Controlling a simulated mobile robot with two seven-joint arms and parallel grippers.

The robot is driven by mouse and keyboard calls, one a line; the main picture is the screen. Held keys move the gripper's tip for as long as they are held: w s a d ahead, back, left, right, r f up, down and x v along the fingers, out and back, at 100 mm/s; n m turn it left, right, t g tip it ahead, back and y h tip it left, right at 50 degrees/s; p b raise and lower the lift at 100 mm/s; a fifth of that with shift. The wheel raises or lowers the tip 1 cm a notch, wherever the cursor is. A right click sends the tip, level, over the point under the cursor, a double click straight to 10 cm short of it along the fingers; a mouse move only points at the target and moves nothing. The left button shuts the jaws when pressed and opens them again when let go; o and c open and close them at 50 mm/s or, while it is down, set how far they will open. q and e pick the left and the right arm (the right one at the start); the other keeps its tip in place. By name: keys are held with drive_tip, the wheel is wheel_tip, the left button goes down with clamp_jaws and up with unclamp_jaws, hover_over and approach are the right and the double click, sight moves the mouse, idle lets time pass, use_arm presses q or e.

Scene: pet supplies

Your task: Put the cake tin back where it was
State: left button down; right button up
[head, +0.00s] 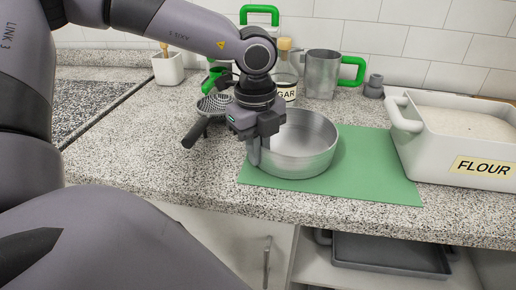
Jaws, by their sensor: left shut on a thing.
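The cake tin (311,146) is a round, open, silver-grey metal tin. It appears upright over the left half of a green mat (385,172) on the speckled counter. My left gripper (257,150) is at the tin's left side, shut on its wall, with one finger showing outside. I cannot tell whether the tin's base touches the mat. The inside of the tin is partly hidden by the gripper. My right gripper is not in view.
A white flour container (459,150) stands right of the mat. Behind the tin are a metal jug (321,74) with a green handle and a sugar jar (286,85). A strainer (205,117) lies left of the gripper. A dark tray (390,253) sits on the shelf below.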

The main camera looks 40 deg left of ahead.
use_arm(q)
drive_tip(key=shift+f+b, duration=0.15)
drive_tip(key=shift+b, duration=0.15)
drive_tip(key=c, duration=1.2)
unclamp_jaws()
drive_tip(key=shift+c, duration=0.2)
drive_tip(key=shift+r+p, duration=0.2)
drive_tip(key=shift+p, duration=0.1)
drive_tip(key=shift+r, duration=0.3)
wheel_tip(320, 180, up, 11)
drive_tip(key=shift+s+r, duration=0.2)
